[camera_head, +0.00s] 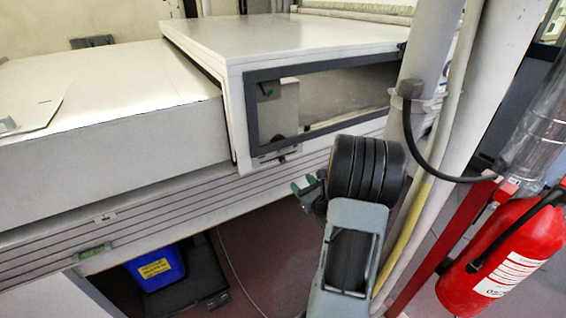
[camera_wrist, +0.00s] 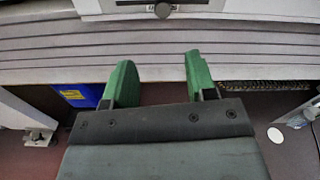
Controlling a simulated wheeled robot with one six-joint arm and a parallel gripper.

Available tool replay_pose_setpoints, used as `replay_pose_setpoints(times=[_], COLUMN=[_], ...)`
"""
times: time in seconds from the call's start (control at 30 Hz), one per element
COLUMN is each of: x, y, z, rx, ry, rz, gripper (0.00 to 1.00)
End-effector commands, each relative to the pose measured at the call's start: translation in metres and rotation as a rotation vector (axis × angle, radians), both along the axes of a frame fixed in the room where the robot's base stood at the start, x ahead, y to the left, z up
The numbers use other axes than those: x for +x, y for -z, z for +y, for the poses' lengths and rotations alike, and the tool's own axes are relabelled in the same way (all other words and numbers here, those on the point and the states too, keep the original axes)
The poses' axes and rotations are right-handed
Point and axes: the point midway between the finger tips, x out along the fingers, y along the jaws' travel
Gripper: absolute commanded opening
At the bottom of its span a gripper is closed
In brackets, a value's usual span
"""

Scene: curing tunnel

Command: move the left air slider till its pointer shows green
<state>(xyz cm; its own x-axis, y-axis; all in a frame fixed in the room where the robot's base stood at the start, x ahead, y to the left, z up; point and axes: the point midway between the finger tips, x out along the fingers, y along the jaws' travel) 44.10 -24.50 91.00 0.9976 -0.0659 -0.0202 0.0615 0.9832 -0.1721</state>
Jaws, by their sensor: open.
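In the wrist view a dark round knob (camera_wrist: 162,9) sits on a grey plate with a dark marked strip at the top edge; I take it for an air slider, but cannot tell if it is the left one. The pointer and any green zone cannot be made out there. In the head view a small dark knob (camera_head: 284,157) shows low on the tunnel's side, under the dark-framed window. My gripper (camera_wrist: 157,62) is open and empty, its two green fingers apart, below the knob and in front of the ribbed rail. It also shows in the head view (camera_head: 305,184), partly hidden by my wrist.
The ribbed rail (camera_head: 180,202) runs along the machine's side. A blue bin (camera_head: 156,268) stands below it. A pale post (camera_head: 427,70) and a red fire extinguisher (camera_head: 490,255) stand close on the right. Open floor (camera_head: 265,255) lies under the rail.

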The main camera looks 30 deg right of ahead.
Motion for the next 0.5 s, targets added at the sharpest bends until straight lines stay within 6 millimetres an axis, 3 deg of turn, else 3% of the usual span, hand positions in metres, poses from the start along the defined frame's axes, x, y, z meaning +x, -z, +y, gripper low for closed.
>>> replay_pose_setpoints(times=[0.17,0.5], x=[0.016,0.080], y=[-0.004,-0.005], z=[-0.004,-0.008], rx=[0.013,0.013], ry=[0.015,0.012], rz=[-0.023,-0.022], gripper=[0.52,0.52])
